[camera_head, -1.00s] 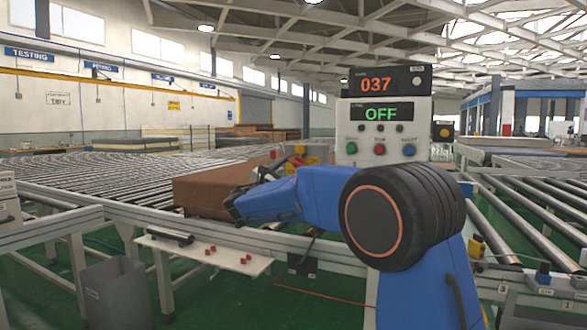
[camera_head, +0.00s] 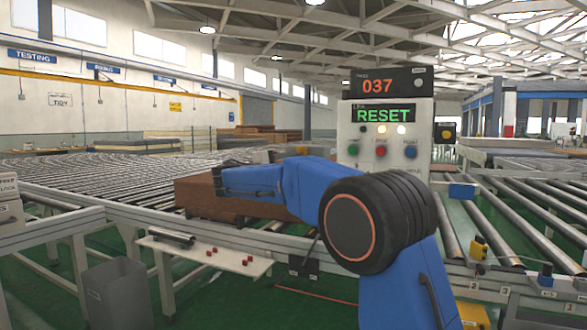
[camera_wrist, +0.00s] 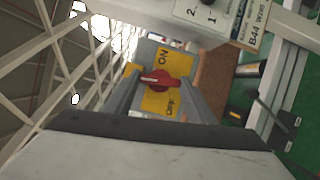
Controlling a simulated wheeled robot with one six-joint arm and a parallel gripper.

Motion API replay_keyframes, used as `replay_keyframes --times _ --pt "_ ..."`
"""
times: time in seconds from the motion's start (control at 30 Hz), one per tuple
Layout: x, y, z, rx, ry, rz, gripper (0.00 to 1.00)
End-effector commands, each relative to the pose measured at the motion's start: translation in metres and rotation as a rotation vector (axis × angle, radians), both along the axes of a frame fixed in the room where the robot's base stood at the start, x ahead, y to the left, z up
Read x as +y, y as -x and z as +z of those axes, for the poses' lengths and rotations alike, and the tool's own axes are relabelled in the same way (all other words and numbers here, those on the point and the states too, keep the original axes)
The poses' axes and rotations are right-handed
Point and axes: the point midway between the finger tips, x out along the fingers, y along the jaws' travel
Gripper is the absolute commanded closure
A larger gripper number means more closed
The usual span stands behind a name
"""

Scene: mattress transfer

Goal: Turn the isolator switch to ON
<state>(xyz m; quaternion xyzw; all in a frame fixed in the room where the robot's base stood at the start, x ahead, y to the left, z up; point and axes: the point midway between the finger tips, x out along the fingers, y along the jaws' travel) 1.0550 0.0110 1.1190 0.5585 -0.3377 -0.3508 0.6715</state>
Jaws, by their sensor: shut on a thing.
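The isolator switch shows in the wrist view as a red rotary handle (camera_wrist: 168,82) on a yellow plate (camera_wrist: 158,104). The plate reads ON at its upper end and OFF at its lower end in the picture. The handle lies crosswise between the two words, its pale-marked end toward the left. My gripper (camera_wrist: 160,86) has its grey fingers on either side of the handle and is shut on it. In the head view my blue arm covers most of the switch, and my fingers are not clearly seen. The display (camera_head: 384,115) reads RESET in green.
The control box (camera_head: 380,165) has green, red and blue buttons, with lit lamps above them. Roller conveyors (camera_head: 110,180) run left and right. A brown block (camera_head: 195,195) lies behind my arm. A white shelf (camera_head: 205,253) and a grey bin (camera_head: 117,293) stand front left.

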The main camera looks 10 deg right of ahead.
Motion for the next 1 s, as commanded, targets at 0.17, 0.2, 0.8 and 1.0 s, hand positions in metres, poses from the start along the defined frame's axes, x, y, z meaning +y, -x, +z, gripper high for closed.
replay_keyframes --times 0.17,0.2,0.8,1.0 --pt "-0.0004 0.0003 -0.0004 -0.053 -0.077 -0.002 0.72" --pt "-0.0003 0.0003 -0.0001 -0.063 -0.090 -0.002 0.72" --pt "-0.0006 0.0002 -0.0006 -0.101 -0.145 -0.002 0.72" --pt "-0.0005 0.0002 -0.0004 -0.102 -0.144 -0.002 0.31"
